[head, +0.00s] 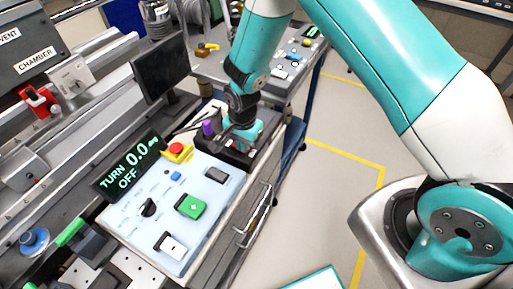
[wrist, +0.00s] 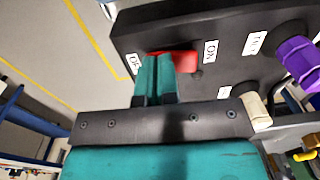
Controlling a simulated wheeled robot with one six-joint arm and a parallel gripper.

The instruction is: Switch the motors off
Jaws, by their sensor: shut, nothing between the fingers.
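A dark control box (wrist: 225,75) fills the upper right of the wrist view. A red switch part (wrist: 184,61) lies on it between a partly hidden label (wrist: 133,62) reading "OF" and a label "ON" (wrist: 210,51). My gripper (wrist: 158,60) is shut with its teal fingers together in front of the red part's left portion; I cannot tell whether they touch it. In the head view my gripper (head: 240,135) is down at the dark box behind the white panel, where the red part is hidden or too small to tell. A display (head: 129,166) reads "TURN 0.0 deg OFF".
A purple knob (wrist: 298,58) and a cream knob (wrist: 258,109) stand on the box to the right of my fingers. The white panel (head: 215,200) carries a red button (head: 177,149) and a green button (head: 190,205). Open floor (head: 320,195) lies at right.

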